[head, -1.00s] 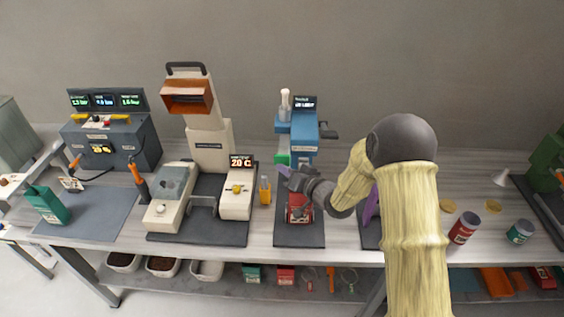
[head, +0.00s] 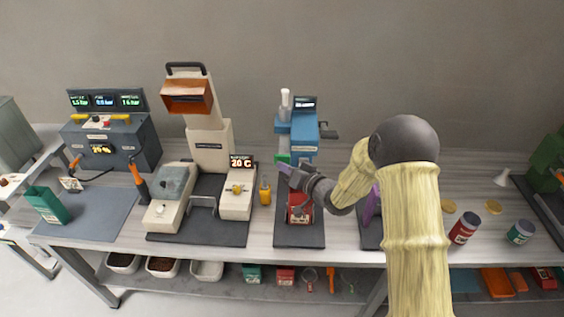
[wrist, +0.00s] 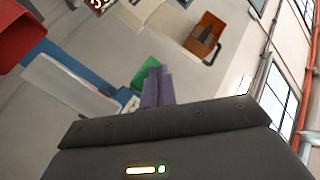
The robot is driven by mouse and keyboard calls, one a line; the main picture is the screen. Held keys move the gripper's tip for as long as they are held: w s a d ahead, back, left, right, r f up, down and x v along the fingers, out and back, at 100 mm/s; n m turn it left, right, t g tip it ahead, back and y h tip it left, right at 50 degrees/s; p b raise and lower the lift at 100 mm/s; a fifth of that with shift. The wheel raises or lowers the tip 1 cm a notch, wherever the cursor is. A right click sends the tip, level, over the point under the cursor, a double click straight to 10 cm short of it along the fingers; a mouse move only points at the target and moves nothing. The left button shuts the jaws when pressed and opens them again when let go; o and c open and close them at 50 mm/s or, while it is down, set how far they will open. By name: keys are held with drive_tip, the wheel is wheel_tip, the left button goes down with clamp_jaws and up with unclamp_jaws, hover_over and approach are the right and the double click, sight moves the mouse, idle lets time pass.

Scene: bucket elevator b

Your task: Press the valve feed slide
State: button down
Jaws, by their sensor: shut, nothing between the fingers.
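The blue machine (head: 304,135) stands at the middle back of the bench, with a white tube on top and a small dark display (head: 305,103). A green part (head: 283,158) is on its front left; I cannot tell whether this is the valve feed slide. My gripper (head: 283,168) is shut and empty, just in front of and below the green part. In the wrist view, the shut purple fingers (wrist: 158,85) overlap the edge of the green part (wrist: 146,74); contact is unclear. A blue bar (wrist: 80,80) with a pale strip lies to their left.
A cream machine with an orange head (head: 187,97) and an orange bottle (head: 265,191) stand left. A red can (head: 463,228) stands right of my arm.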

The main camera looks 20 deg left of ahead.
drive_tip(key=shift+w+a, duration=0.2)
drive_tip(key=shift+w, duration=0.8)
idle(1.2)
drive_tip(key=shift+s, duration=0.1)
drive_tip(key=shift+s+d+b, duration=0.2)
drive_tip(key=shift+s+b, duration=0.15)
drive_tip(key=shift+s, duration=0.4)
drive_tip(key=shift+s+d+b, duration=0.15)
drive_tip(key=shift+s+b, duration=0.15)
drive_tip(key=shift+s, duration=0.45)
drive_tip(key=s, duration=0.2)
drive_tip(key=s+d+b, duration=0.1)
drive_tip(key=s, duration=0.2)
drive_tip(key=shift+d, duration=0.1)
drive_tip(key=shift+w, duration=0.1)
idle(0.4)
